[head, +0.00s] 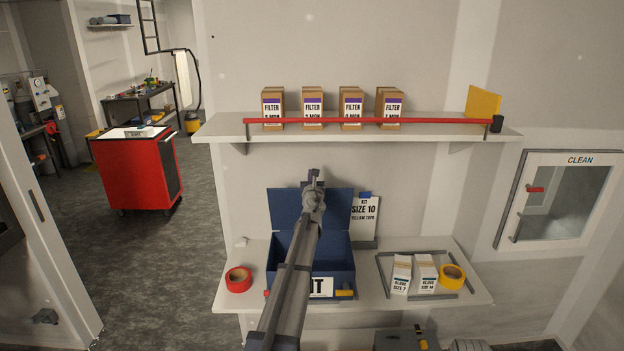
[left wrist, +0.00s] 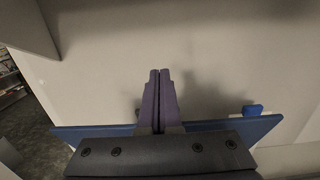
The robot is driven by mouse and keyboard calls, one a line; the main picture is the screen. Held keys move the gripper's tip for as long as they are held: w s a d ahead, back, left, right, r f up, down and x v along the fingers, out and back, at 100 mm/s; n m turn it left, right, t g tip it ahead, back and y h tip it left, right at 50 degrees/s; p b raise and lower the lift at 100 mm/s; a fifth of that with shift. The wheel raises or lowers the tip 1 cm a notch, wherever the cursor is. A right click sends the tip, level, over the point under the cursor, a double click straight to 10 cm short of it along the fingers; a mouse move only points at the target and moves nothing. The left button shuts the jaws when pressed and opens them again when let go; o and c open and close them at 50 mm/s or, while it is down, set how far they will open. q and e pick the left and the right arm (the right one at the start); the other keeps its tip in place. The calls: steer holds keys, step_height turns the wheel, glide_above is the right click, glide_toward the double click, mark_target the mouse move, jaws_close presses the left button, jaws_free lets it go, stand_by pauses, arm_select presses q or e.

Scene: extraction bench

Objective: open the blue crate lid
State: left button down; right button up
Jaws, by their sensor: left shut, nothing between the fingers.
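The blue crate (head: 342,275) sits on the lower shelf, with a white label on its front partly hidden by my arm. Its blue lid (head: 283,208) stands raised at the crate's back, so the crate is open. The lid also shows as a blue band in the left wrist view (left wrist: 88,132). My left gripper (head: 314,175) is at the lid's top edge, in front of or above it; I cannot tell whether they touch. In the left wrist view its fingers (left wrist: 159,75) are together and empty, pointing toward the wall. My right gripper is not in view.
A red tape roll (head: 238,280) lies left of the crate. Glove boxes (head: 424,272) and a yellow tape roll (head: 452,277) lie to the right. A kit sign (head: 365,218) stands behind. The upper shelf (head: 220,128) with a red bar (head: 400,121) and filter boxes hangs above.

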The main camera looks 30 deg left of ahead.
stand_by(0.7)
arm_select(q)
steer(key=s+d+r+p, duration=0.4)
steer(key=s+r+p, duration=0.3)
steer(key=shift+d+r+p, duration=0.25)
steer(key=shift+r+p, duration=0.05)
steer(key=shift+r, duration=0.05)
steer(key=shift+s, duration=0.15)
steer(key=s+d+f+n+g+h+b, duration=0.1)
steer(key=s+d+f+n+g+b, duration=0.2)
steer(key=s+d+f+n+b, duration=0.45)
steer(key=s+d+f+n+g+b, duration=0.2)
steer(key=s+d+f+n+g, duration=0.15)
steer(key=d+f+n, duration=0.55)
steer(key=s+d+f+n+g+h+b, duration=0.15)
steer(key=s+d+f+n+b, duration=0.35)
steer(key=f, duration=0.6)
steer(key=s+d+f+n+g+h+b, duration=0.2)
steer(key=s+d+f+g+h+b, duration=0.1)
steer(key=s+d+f, duration=0.6)
steer(key=s+d+f+n+g+h+b, duration=0.2)
steer(key=s+d+f, duration=0.6)
steer(key=s+d, duration=0.5)
steer(key=s+g+h+b, duration=0.1)
steer(key=s+g+b, duration=0.1)
steer(key=g, duration=0.1)
steer(key=shift+s+d+f+b, duration=0.2)
steer(key=shift+d+f+b, duration=0.05)
steer(key=shift+f+b, duration=0.15)
